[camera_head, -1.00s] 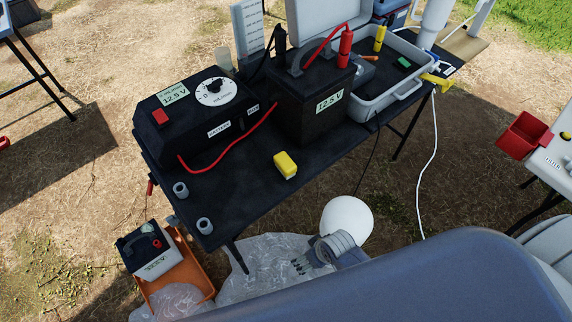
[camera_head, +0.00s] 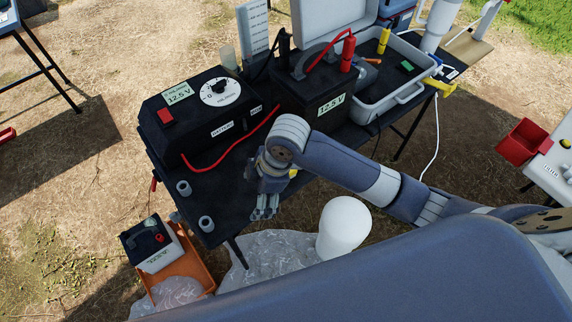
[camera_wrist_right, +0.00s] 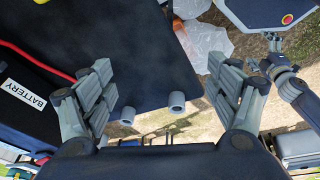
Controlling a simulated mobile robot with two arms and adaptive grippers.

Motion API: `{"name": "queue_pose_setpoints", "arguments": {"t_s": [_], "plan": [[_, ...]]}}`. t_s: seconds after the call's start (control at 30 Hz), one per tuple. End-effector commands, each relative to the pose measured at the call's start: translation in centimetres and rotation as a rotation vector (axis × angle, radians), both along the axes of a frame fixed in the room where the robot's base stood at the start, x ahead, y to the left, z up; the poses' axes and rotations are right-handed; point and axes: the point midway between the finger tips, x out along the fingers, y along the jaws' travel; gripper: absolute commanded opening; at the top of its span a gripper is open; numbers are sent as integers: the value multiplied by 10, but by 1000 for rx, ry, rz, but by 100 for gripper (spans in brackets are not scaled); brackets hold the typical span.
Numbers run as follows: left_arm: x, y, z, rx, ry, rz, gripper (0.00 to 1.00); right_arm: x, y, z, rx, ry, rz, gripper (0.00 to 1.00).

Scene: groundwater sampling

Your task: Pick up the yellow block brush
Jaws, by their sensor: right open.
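The yellow block brush (camera_head: 293,173) lies on the dark table (camera_head: 226,181). In the head view my right forearm and wrist hide nearly all of it, and only a sliver of yellow shows. My right gripper (camera_head: 264,211) is over the front part of the table, to the left of the brush and nearer the front edge, with its fingers pointing down. In the right wrist view the gripper (camera_wrist_right: 160,70) has its fingers wide apart with nothing between them.
A black battery box (camera_head: 205,114) with a red cable and a 12.5 V battery (camera_head: 312,100) stand behind. Two small grey cups (camera_head: 206,224) sit near the table's left front. A grey case (camera_head: 400,88) is at the right. A white container (camera_head: 343,228) stands in front.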

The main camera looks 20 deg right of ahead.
Motion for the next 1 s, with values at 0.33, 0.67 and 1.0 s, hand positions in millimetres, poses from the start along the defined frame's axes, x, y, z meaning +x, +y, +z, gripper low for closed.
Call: {"name": "queue_pose_setpoints", "arguments": {"t_s": [0.33,0.67,1.0], "plan": [[3,-1,1,-2,-5,-2,99,66,-70,28,-235,29,284,82],[2,4,1,5,-3,-1,99,90,-108,45,-308,64,340,82],[1,5,4,6,-1,2,99,91,-108,-2,-308,64,341,82]]}}
